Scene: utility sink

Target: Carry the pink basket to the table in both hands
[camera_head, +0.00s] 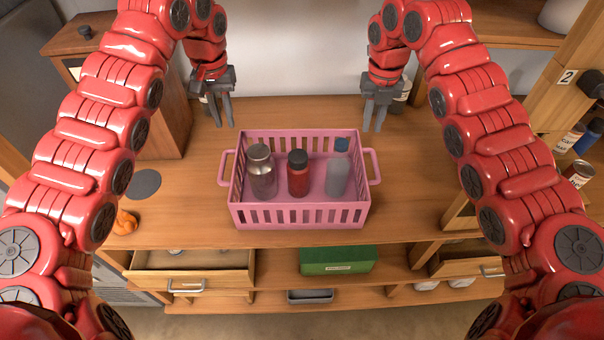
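The pink basket (298,215) stands upright on a wooden counter, with slotted sides and a loop handle at its left and right ends. Inside stand a grey metal bottle (261,172), a red jar with a dark lid (298,175) and a translucent bottle with a blue cap (338,177). My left gripper (222,112) is above and behind the basket's left handle (224,167), fingers apart and empty. My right gripper (375,115) is above and behind the right handle (373,166), fingers apart and empty. Neither gripper touches the basket.
The wooden counter (400,218) is clear around the basket. A dark round disc (143,184) and an orange object (124,222) lie at left. Below are an open drawer (190,272) and a green box (338,260). Several cans and bottles stand at the right edge.

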